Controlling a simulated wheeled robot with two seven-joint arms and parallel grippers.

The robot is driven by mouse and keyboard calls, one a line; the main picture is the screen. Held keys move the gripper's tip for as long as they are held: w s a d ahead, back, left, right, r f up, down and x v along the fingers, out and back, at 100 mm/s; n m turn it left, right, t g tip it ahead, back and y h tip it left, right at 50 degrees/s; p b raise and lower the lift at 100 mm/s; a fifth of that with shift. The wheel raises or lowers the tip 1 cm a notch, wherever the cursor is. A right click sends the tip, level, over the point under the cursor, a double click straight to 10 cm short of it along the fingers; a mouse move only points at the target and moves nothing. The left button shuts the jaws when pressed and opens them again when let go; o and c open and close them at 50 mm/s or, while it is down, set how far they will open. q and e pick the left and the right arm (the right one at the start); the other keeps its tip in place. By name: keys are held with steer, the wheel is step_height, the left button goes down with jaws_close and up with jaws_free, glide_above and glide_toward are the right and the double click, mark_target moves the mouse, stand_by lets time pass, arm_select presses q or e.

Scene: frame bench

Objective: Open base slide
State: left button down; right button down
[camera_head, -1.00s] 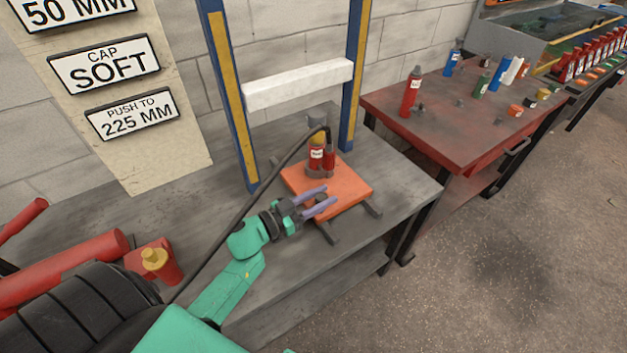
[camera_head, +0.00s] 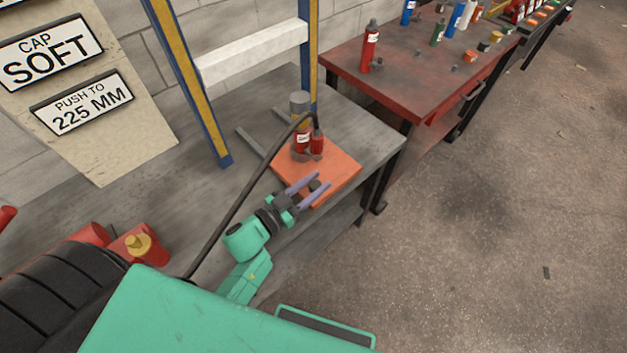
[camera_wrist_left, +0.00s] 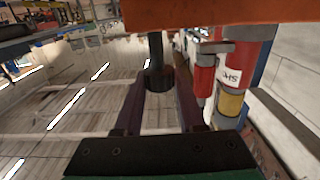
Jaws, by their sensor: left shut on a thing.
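The base slide is an orange plate (camera_head: 338,163) at the front edge of the grey bench, below the blue press frame (camera_head: 190,90). It carries a red jack (camera_head: 302,143) with a yellow band and a black hose (camera_head: 250,185). Dark rails (camera_head: 256,146) lie bare behind the plate. My left gripper (camera_head: 319,182) is at the plate's front, its purple fingers on both sides of a dark knob (camera_wrist_left: 158,80), shut on it. In the left wrist view the plate (camera_wrist_left: 205,12) spans the top and the jack (camera_wrist_left: 230,75) is at the right. My right gripper is not in view.
A red table (camera_head: 400,75) with bottles and small parts stands at the back right. Signs on a board (camera_head: 130,150) lean at the left. A red cylinder with a yellow cap (camera_head: 140,246) sits at the lower left. The floor (camera_head: 500,220) at the right is clear.

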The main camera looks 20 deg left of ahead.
arm_select(q)
steer(key=c, duration=0.5)
jaws_free()
steer(key=b+v, duration=0.1)
steer(key=v, duration=1.3)
steer(key=shift+s+a, duration=0.2)
steer(key=shift+s, duration=0.05)
steer(key=shift+f, duration=0.1)
